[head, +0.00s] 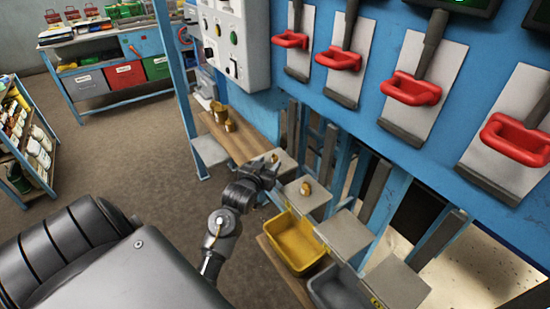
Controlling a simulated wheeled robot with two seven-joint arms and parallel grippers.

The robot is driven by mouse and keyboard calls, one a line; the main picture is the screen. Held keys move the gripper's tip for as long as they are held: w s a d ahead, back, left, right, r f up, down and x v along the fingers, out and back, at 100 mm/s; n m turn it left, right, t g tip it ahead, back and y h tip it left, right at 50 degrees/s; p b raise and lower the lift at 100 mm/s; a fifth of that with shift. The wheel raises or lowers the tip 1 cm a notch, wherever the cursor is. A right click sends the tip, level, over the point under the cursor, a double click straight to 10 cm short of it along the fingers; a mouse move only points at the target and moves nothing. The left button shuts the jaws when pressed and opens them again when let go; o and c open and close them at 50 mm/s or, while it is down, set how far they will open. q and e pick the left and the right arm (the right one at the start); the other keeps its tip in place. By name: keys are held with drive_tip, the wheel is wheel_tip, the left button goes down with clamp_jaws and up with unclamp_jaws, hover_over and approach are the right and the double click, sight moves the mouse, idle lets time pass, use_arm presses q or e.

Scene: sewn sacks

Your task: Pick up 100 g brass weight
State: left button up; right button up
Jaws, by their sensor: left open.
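Brass weights show in two places. Two larger ones (221,113) and (230,125) stand close together on a wooden shelf (243,148). A small one (306,188) sits on a grey plate (313,201) right of my left gripper. Their markings are too small to read, so I cannot tell which is 100 g. My left gripper (272,163) is open over the near end of the shelf, beside another grey plate (286,165). It is apart from the small weight and holds nothing that I can see. My right gripper is out of view.
A yellow bin (293,243) and a grey bin (338,290) are below the plates. A blue machine frame with red handles (412,88) rises at the right. A workbench (103,38) stands at the back left. The floor (125,140) between is clear.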

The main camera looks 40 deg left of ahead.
sight(274, 159)
use_arm(q)
drive_tip(key=shift+w+a+r, duration=0.1)
drive_tip(key=shift+w+a, duration=0.05)
drive_tip(key=shift+w, duration=0.25)
drive_tip(key=x, duration=0.1)
drive_tip(key=p+x, duration=0.1)
drive_tip(key=x, duration=0.1)
drive_tip(key=shift+w+p, duration=0.3)
drive_tip(key=shift+w, duration=0.1)
drive_tip(key=shift+w+f, duration=0.2)
drive_tip(key=shift+w, duration=0.2)
drive_tip(key=c, duration=0.9)
clamp_jaws()
drive_tip(key=shift+r, duration=0.1)
